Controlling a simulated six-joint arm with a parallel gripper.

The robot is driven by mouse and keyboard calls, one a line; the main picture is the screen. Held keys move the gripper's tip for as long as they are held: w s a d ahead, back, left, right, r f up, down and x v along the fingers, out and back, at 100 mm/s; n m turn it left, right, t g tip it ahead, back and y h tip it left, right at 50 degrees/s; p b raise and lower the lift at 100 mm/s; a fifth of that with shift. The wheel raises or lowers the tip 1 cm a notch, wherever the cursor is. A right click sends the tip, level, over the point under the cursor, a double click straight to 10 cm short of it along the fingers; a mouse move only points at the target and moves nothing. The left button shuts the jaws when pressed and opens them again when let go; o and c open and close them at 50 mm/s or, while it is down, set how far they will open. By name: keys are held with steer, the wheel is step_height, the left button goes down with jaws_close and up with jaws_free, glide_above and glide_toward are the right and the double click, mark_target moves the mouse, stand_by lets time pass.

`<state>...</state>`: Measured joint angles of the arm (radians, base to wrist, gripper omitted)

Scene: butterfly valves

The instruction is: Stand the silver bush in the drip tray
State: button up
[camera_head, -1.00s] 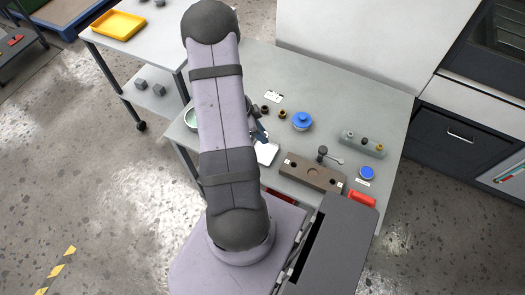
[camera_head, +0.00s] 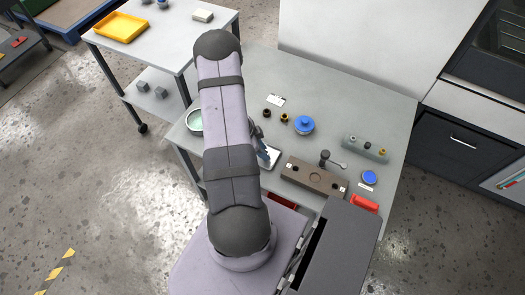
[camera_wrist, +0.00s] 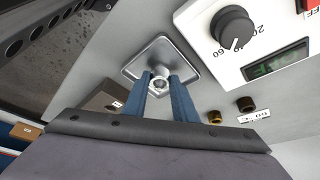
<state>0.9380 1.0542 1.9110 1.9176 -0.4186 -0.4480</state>
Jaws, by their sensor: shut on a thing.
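My gripper (camera_wrist: 161,88) has two blue fingers, shut on the silver bush (camera_wrist: 160,77), a small pale metal ring between the fingertips. The bush is over the middle of the drip tray (camera_wrist: 160,52), a square silvery tray with a raised rim. I cannot tell whether the bush touches the tray floor. In the head view my gripper (camera_head: 261,146) is beside my arm, at the drip tray (camera_head: 270,158); the bush cannot be made out there.
A dark bush (camera_head: 267,113) and a brass bush (camera_head: 284,118) stand behind the tray. A blue-lidded pot (camera_head: 304,125), a brown holed block (camera_head: 314,177) and a grey peg rack (camera_head: 366,148) are to the right. A pale green bowl (camera_head: 194,120) is left. A knobbed device (camera_wrist: 245,35) shows in the wrist view.

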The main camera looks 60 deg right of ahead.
steer(key=shift+f, duration=0.25)
steer(key=o, duration=1.1)
steer(key=p+v, duration=0.1)
steer(key=v, duration=1.1)
steer(key=shift+w+r, duration=0.1)
steer(key=shift+r, duration=0.05)
